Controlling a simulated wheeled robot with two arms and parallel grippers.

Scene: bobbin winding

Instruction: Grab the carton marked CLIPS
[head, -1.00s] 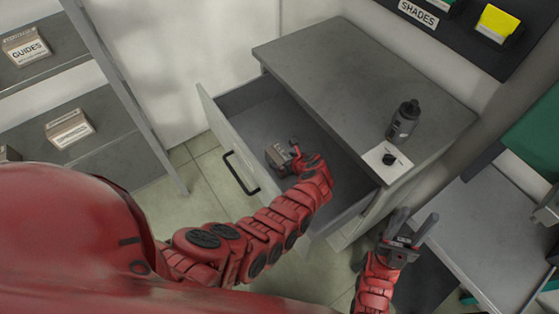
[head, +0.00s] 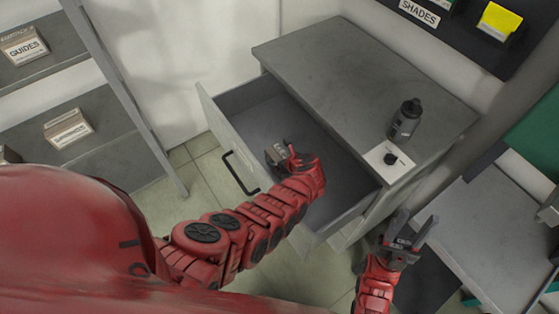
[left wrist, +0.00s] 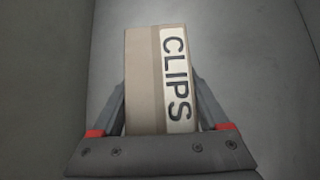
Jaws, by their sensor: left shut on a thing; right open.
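The carton marked CLIPS (left wrist: 145,75) is a small brown box with a white label. It fills the middle of the left wrist view, between the two fingers of my left gripper (left wrist: 160,105). My left gripper is shut on it, one finger on each side. In the head view my left gripper (head: 282,152) is over the open drawer (head: 262,122), and the carton there is mostly hidden by the hand. My right gripper (head: 411,232) is open and empty, in front of the cabinet's right side.
The grey cabinet top (head: 335,60) carries a dark bottle (head: 405,120) and a white card (head: 386,162) with a black knob-like piece. A shelf at left holds a GUIDES carton (head: 24,45) and another carton (head: 68,128). A grey table (head: 500,235) stands at right.

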